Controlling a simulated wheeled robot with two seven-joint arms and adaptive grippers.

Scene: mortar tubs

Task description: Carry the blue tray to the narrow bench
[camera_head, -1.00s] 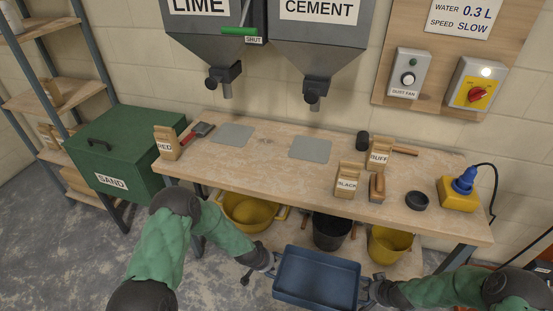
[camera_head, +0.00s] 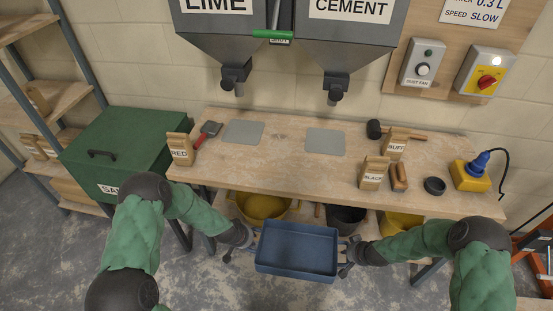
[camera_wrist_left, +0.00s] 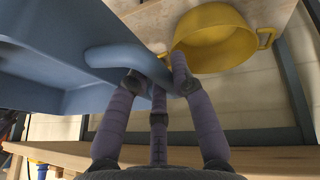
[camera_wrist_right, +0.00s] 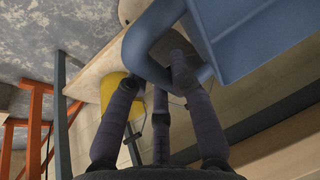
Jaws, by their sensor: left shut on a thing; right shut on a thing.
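The blue tray (camera_head: 297,262) is held roughly level in front of the workbench's front edge, and I see no contents in it. My left gripper (camera_head: 246,246) is shut on the tray's left handle, and in the left wrist view its fingers (camera_wrist_left: 158,85) close around the blue handle (camera_wrist_left: 112,55). My right gripper (camera_head: 348,258) is shut on the right handle, which shows between the fingers in the right wrist view (camera_wrist_right: 140,45). I cannot identify a separate narrow bench in these views.
The wooden workbench (camera_head: 285,165) carries paper bags, a brush, a mallet and a yellow socket box (camera_head: 470,177). Yellow (camera_head: 262,206) and black (camera_head: 345,218) tubs stand under it. A green sand bin (camera_head: 120,150) and shelving are left. An orange frame (camera_head: 535,245) stands right. Floor below the tray is clear.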

